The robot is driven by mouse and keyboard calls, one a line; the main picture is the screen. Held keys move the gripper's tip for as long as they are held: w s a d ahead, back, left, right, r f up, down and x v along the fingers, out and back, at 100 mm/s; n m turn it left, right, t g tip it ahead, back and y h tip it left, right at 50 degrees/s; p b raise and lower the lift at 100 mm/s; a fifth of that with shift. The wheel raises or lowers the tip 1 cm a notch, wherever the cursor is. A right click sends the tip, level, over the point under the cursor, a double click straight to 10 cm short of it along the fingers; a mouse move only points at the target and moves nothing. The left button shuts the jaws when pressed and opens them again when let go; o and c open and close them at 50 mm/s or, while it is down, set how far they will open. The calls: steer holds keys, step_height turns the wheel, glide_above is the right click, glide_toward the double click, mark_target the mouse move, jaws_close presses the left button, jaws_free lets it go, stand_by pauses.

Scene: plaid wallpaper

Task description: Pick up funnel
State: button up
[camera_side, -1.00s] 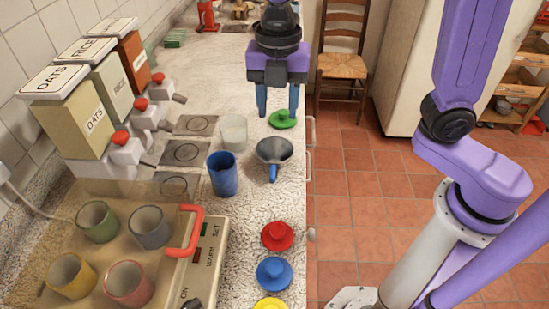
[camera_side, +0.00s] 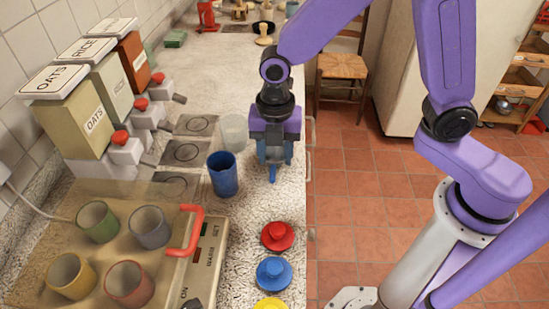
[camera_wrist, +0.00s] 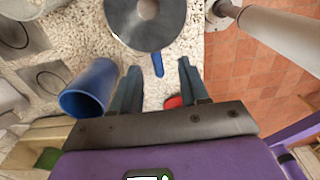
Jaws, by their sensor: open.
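The funnel is a grey cone with a blue handle. In the wrist view its grey bowl (camera_wrist: 122,22) is at the top, with the blue handle (camera_wrist: 158,66) pointing down between the fingertips. In the side view my gripper (camera_side: 275,163) hides most of the funnel, and only the blue handle end (camera_side: 272,176) shows below it. My gripper is open, pointing down over the counter, with one finger on each side of the handle in the wrist view (camera_wrist: 159,70). I cannot tell the exact height of the fingertips.
A blue cup (camera_side: 223,175) stands close to the left of my gripper, with a whitish cup (camera_side: 234,132) behind it. Red (camera_side: 278,236), blue (camera_side: 274,272) and yellow (camera_side: 270,303) lids lie nearer. The counter's right edge is close. A box with several cups stands front left.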

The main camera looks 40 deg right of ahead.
mark_target(273, 167)
steer(key=shift+w+a+f, duration=0.1)
steer(key=shift+f, duration=1.15)
steer(key=shift+w+f, duration=0.1)
steer(key=shift+f, duration=1.15)
jaws_close()
